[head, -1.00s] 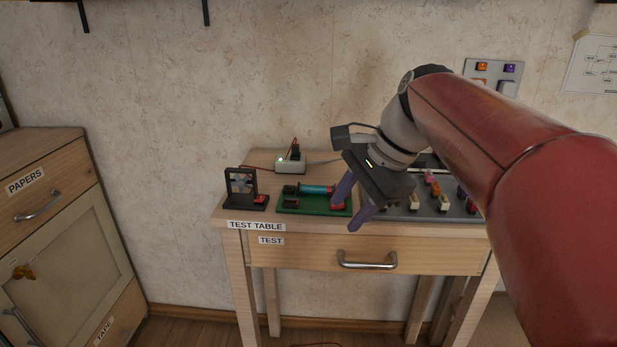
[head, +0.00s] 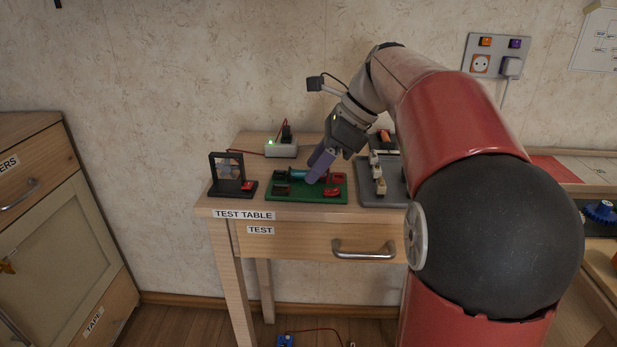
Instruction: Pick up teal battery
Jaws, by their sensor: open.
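The teal battery (head: 297,174) lies on its side in the green board (head: 290,197) on the test table, in the head view. My gripper (head: 313,178) points down at the right part of the battery, with its purple fingers over the board. The fingers are open and hide the battery's right end. I cannot tell whether they touch it.
A black stand with a fan (head: 226,172) is left of the green board. A white box with a green light (head: 281,149) stands behind it. A grey tray (head: 378,197) with several small parts is right of the board, close to my arm.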

